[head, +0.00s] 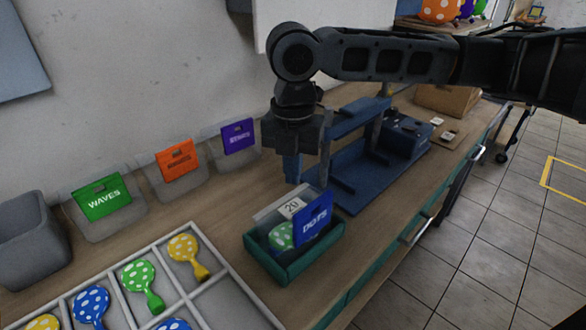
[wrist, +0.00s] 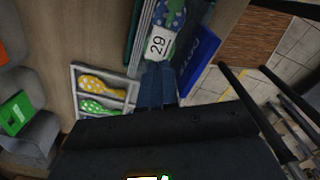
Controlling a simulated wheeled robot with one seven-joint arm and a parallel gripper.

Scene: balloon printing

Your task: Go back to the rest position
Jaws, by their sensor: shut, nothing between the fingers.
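My gripper (head: 291,180) is shut and empty, pointing down above the workbench, in front of the blue machine in the head view. Its blue fingers (wrist: 158,72) are together in the wrist view. The tray holds a clear container with a green dotted balloon (head: 281,236), a white number label (head: 292,207) and a blue DOTS card (head: 314,226). In the wrist view the label (wrist: 159,46) and blue card (wrist: 199,56) lie just beyond the fingertips. I cannot tell the exact gap.
A divided white tray (head: 203,238) of dotted balloons is at the front left. Clear bins with a green WAVES card (head: 103,197), an orange card (head: 177,160) and a purple card (head: 238,136) line the wall. A blue machine (head: 352,180) stands behind my gripper.

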